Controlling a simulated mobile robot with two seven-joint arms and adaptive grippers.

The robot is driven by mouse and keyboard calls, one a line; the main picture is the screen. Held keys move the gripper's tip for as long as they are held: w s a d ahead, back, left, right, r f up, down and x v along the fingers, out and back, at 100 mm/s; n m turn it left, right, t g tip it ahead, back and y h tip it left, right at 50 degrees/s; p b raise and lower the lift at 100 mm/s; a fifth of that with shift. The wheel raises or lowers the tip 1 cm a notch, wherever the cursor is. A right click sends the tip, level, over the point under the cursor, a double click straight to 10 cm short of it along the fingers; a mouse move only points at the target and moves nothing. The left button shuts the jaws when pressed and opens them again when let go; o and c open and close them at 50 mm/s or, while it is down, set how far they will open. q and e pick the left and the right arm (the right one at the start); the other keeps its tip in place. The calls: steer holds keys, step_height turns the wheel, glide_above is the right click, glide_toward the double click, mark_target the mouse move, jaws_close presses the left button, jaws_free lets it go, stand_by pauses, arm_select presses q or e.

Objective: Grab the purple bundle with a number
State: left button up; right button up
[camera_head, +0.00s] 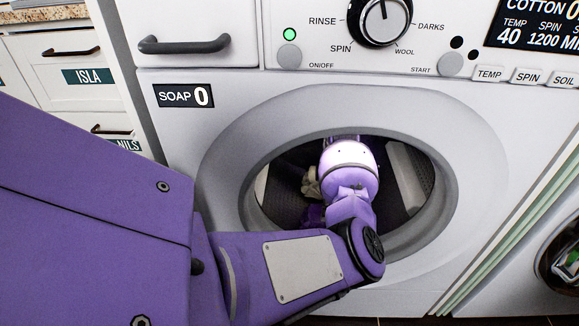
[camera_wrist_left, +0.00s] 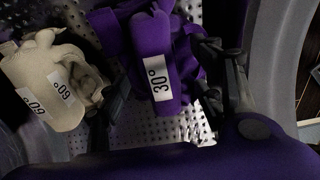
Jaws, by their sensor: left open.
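The purple bundle (camera_wrist_left: 150,55) with a white 30° label lies in the washing machine drum in the left wrist view. In the head view a bit of purple (camera_head: 313,214) shows low in the drum, mostly hidden by my arm. My left gripper (camera_wrist_left: 165,100) is inside the drum, its dark fingers spread to either side of the purple bundle; I cannot tell whether they touch it. A cream bundle (camera_wrist_left: 50,80) with 60° labels lies left of the purple one, close to the left finger. It also shows in the head view (camera_head: 310,183). My right gripper is not in view.
The round door opening (camera_head: 245,150) of the washer surrounds my left arm closely. The perforated metal drum (camera_wrist_left: 150,132) shows below the bundles. A second round opening (camera_head: 562,255) is at the far right. Drawers stand at the left.

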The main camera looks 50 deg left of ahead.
arm_select(q)
step_height(320, 180, down, 3)
steer(key=shift+w+r+b, duration=0.15)
steer(key=shift+r+b, duration=0.05)
steer(key=shift+b, duration=0.15)
steer(key=shift+r, duration=0.1)
steer(key=shift+c, duration=0.6)
jaws_close()
